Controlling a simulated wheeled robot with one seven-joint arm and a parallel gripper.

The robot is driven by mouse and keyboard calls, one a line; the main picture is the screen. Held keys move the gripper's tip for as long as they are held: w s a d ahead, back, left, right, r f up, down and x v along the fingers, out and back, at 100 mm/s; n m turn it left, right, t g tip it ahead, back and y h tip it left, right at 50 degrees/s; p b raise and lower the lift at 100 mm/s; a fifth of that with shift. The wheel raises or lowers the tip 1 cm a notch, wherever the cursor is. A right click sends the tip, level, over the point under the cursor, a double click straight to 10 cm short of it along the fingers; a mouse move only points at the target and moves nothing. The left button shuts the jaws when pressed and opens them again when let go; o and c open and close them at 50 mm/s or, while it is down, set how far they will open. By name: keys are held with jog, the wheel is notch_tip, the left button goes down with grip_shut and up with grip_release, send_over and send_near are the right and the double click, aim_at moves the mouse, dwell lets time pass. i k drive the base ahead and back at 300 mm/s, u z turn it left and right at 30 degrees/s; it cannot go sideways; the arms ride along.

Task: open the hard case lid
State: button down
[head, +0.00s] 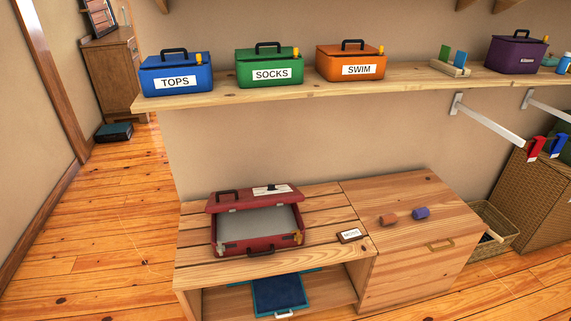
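A red hard case (287,240) sits on the slatted wooden bench in the head view. Its lid (246,204) stands away from the front rim at the back, so the case is open. The grey inside (258,220) shows and looks empty. The lid carries a dark handle and a white label too small to read. My gripper is not in view.
A small sign (350,236) lies right of the case. Two small rolls (421,213) lie on the cabinet top (420,190). A blue tray (280,293) is below the bench. A shelf (215,95) with several labelled boxes hangs above. Floor at left (100,220) is clear.

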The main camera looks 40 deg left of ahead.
aim_at(233, 201)
jog(key=u, duration=0.25)
jog(key=i, duration=0.95)
jog(key=u, duration=1.35)
jog(key=i, duration=0.65)
jog(key=u, duration=0.75)
